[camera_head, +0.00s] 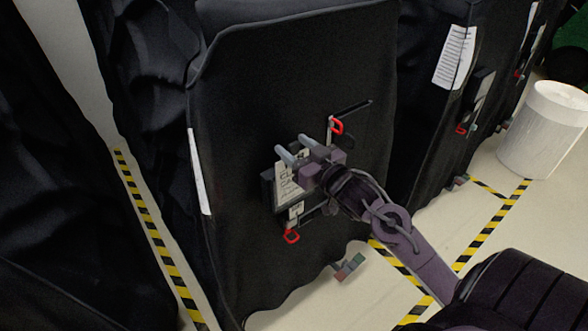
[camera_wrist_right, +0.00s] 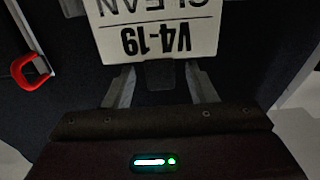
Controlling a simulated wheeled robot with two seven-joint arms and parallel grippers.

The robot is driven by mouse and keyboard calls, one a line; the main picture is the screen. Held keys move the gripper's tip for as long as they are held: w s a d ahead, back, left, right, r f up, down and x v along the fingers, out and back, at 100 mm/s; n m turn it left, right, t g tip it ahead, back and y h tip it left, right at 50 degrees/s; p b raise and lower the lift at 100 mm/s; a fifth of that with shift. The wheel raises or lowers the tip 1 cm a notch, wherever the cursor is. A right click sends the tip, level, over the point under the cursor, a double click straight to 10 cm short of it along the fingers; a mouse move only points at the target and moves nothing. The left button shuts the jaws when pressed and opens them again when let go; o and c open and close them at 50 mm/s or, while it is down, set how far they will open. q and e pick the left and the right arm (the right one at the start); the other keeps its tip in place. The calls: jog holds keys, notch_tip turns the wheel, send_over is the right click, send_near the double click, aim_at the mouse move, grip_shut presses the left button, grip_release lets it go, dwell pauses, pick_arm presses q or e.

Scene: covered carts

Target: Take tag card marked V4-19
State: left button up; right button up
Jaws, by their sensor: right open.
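The tag card marked V4-19 (camera_wrist_right: 160,45) shows upside down at the top of the right wrist view, white with black print, with "CLEAN" on it too. In the head view the card (camera_head: 286,190) is on the front of the black covered cart (camera_head: 250,90), partly hidden by my right gripper. My right gripper (camera_head: 297,147) is in front of the cart. My left gripper is not in view.
Red clips (camera_head: 337,126) sit above and below the card (camera_head: 291,236). A white sheet (camera_head: 199,172) hangs on the cart's left edge. More covered carts stand on both sides. A white bin (camera_head: 543,128) stands at right. Yellow-black tape (camera_head: 147,222) marks the floor.

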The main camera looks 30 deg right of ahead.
jog(key=shift+w, duration=0.45)
jog(key=shift+s, duration=0.1)
grip_shut()
jog(key=shift+r, duration=0.1)
